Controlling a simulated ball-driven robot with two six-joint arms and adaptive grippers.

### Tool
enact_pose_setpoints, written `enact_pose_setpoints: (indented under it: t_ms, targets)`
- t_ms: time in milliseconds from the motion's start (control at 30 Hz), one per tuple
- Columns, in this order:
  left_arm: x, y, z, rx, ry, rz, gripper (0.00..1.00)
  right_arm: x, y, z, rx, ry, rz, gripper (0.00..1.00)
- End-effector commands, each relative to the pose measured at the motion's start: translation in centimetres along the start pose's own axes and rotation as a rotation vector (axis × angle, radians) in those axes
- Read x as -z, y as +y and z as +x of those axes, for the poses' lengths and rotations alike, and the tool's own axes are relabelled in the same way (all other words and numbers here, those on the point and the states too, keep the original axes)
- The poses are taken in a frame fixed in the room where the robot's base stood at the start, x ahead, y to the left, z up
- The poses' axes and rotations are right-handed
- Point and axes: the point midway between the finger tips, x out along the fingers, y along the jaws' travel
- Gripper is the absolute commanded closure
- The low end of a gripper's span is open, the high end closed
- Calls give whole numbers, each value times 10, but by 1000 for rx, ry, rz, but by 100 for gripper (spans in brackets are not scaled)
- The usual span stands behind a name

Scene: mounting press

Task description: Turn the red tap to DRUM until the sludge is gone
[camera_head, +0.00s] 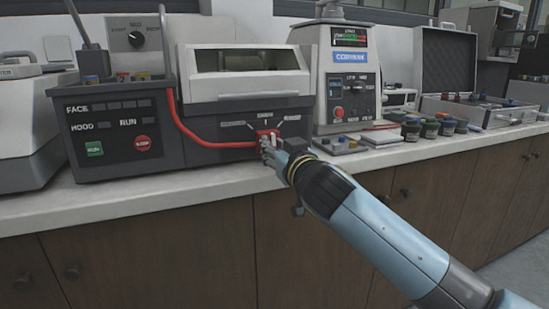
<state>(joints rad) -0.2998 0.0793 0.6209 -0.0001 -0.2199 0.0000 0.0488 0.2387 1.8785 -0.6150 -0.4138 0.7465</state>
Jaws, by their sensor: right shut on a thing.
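The red tap (267,134) sits on the front of a dark machine base, at the end of a red hose (185,128). Small labels ring it, too small to read surely. My right gripper (268,148) is at the tap and shut on it, hiding part of it, so its setting cannot be told. Above it is the machine's pale hood with a window (246,60), with a dim cylinder shape behind it. No sludge can be made out. My left gripper is not in view.
Left is a control box with a green button (94,149) and a red button (143,143). Right stands a white press (348,75) with a display, then several small jars (430,130) and an open case (480,108). The pale counter edge (150,192) runs in front.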

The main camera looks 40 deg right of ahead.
Motion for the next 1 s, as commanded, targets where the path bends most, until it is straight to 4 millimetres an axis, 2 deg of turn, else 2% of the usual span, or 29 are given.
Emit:
enact_pose_setpoints:
  t_ms: [67,367,400,533,833,1000]
  targets:
    - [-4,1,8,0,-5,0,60,-4,0,0,1,-2,51,100]
    - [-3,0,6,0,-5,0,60,0,0,0,0,-2,76,100]
    - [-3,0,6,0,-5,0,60,0,0,0,0,-2,75,78]
    - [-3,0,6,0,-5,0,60,0,0,0,0,-2,74,61]
    - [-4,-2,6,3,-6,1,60,0,0,-2,0,-2,73,61]
    - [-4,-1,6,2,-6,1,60,-2,0,-24,1,-4,72,61]
